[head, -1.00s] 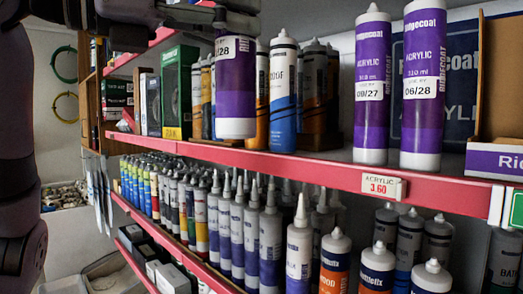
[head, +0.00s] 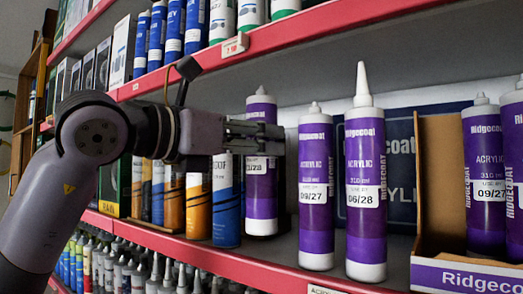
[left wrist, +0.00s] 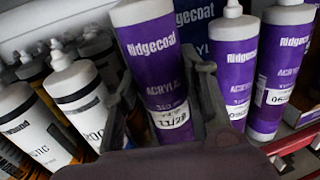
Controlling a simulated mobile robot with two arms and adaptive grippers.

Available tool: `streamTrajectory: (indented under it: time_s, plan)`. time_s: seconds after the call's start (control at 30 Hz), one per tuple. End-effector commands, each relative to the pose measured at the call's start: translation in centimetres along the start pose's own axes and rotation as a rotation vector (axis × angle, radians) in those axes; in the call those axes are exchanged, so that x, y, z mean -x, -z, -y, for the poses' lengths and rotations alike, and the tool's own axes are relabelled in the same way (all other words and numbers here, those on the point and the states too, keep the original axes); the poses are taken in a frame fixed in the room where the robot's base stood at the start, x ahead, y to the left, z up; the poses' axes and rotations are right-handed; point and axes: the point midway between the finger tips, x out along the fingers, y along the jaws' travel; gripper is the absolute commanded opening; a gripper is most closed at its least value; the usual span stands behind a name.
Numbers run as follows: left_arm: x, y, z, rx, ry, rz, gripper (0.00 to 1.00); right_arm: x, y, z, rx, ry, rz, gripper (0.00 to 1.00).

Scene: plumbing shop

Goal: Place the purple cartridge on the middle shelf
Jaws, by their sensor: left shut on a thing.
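My left gripper (head: 265,130) reaches in from the left and is shut around a purple cartridge (head: 262,195) with a white nozzle end, held upright over the middle shelf (head: 270,262). In the left wrist view my gripper (left wrist: 165,90) has one finger on each side of this cartridge (left wrist: 155,50), whose label reads 11/28. Its base is close to the shelf surface; I cannot tell if it touches. Two purple cartridges, 09/27 (head: 316,215) and 06/28 (head: 366,215), stand just right of it. My right gripper is not in view.
Blue (head: 226,210) and orange (head: 198,212) cartridges stand close on the left. A cardboard display box (head: 470,278) with purple cartridges is at right. The upper shelf (head: 285,35) overhangs, and the lower shelf is full of cartridges. Little free room surrounds the held cartridge.

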Motion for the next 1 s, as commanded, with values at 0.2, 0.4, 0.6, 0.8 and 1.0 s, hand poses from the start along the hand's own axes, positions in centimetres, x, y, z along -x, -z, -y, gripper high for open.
streamTrajectory:
  time_s: [0.2, 0.4, 0.6, 0.8, 1.0]
  plan:
    - [-1.3, 0.2, 0.0, -0.001, 0.000, 0.004, 0.00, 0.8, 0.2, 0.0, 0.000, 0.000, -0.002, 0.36]
    - [-1.2, 2.6, 0.0, -0.001, 0.000, 0.004, 0.00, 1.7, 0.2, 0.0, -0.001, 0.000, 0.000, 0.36]
    - [-1.2, 3.4, 0.0, -0.002, -0.001, 0.006, 0.00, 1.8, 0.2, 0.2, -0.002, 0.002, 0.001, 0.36]
    - [-1.2, 3.5, 0.0, -0.002, 0.000, 0.006, 0.00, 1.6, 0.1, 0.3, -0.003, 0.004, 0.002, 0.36]
    - [-1.3, 3.9, 0.0, -0.001, -0.001, 0.001, 0.45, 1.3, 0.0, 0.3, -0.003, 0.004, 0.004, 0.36]
